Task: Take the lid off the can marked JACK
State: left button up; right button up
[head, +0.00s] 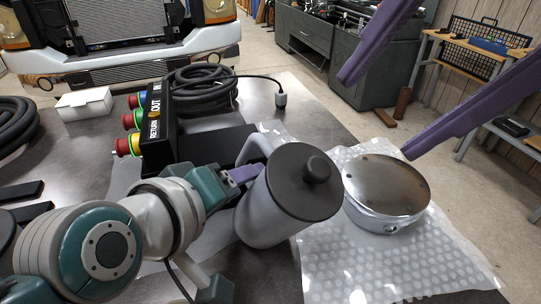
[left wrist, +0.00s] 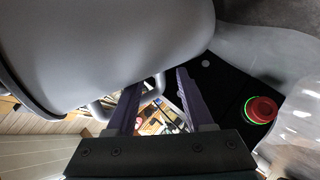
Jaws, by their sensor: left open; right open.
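A grey can (head: 268,215) with a handle (head: 258,146) stands in the middle of the head view. A dark round lid (head: 303,188) with a knob (head: 316,169) sits on it. No JACK marking shows on the visible side. My left gripper (head: 243,175) is at the can's handle side, partly hidden by the can. In the left wrist view its open fingers (left wrist: 160,92) are on either side of part of the handle, below the can body (left wrist: 120,45); contact cannot be told. My right gripper (head: 374,118) is wide open and empty, above and right of the lid.
A round metal tin (head: 385,187) lies on bubble wrap (head: 350,265) right of the can. A black box (head: 160,125) with several coloured buttons and coiled hose (head: 203,88) stand behind my left arm. A white box (head: 85,103) is at far left.

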pick_arm(q)
grip_shut()
dwell(0.3)
dwell(1.1)
